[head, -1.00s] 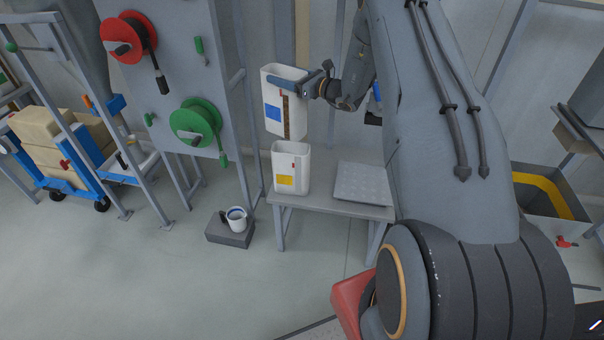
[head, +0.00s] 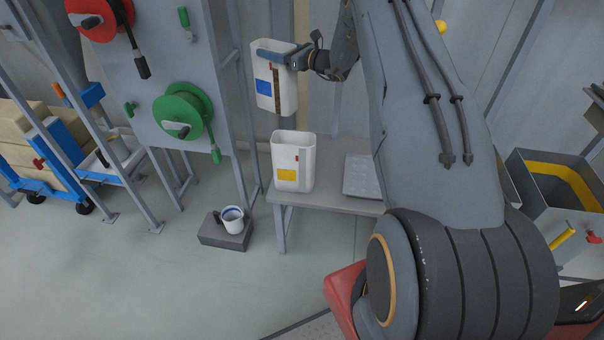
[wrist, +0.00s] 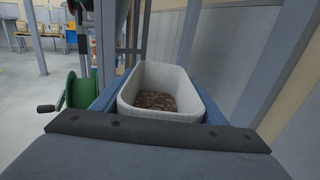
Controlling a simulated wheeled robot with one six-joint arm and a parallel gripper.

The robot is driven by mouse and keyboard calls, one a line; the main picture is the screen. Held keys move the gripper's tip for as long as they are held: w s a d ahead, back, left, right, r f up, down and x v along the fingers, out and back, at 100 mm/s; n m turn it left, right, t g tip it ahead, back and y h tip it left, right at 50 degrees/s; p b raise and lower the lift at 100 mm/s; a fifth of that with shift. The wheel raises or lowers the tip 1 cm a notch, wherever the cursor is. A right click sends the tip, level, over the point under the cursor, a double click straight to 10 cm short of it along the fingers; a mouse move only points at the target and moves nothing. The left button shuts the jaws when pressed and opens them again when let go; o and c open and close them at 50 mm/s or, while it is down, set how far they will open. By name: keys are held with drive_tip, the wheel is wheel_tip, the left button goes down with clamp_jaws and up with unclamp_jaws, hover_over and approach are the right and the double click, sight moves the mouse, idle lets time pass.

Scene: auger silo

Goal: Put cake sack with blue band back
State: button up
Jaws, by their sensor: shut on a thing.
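The cake sack with the blue band (head: 262,88) is a tall white open-topped holder with a blue patch and a brown strip on its front. My gripper (head: 276,54) is shut on it near its top rim and holds it roughly upright, above and slightly left of a second white sack. In the wrist view the held sack (wrist: 182,84) is open at the top with brown bits inside, between my bluish fingers. The second white sack (head: 293,155), with a yellow patch, stands upright on a low grey table (head: 330,198).
A grey slab (head: 362,177) lies on the table right of the yellow-patched sack. A panel with a red reel (head: 97,15) and a green reel (head: 183,117) stands left. A mug (head: 233,220) sits on a dark block. A yellow-lined bin (head: 555,195) is at right.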

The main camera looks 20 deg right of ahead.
drive_tip(key=w+f+b, duration=0.4)
drive_tip(key=f+b, duration=0.7)
drive_tip(key=w+f+b, duration=0.4)
drive_tip(key=f+b, duration=0.7)
drive_tip(key=f+p+v, duration=0.1)
drive_tip(key=f+v, duration=0.1)
drive_tip(key=v, duration=0.7)
drive_tip(key=f+p+v, duration=0.1)
drive_tip(key=f+v, duration=0.1)
drive_tip(key=v, duration=0.7)
drive_tip(key=shift+s+p, duration=0.3)
drive_tip(key=shift+f, duration=0.1)
drive_tip(key=o, duration=2.1)
drive_tip(key=shift+f, duration=0.1)
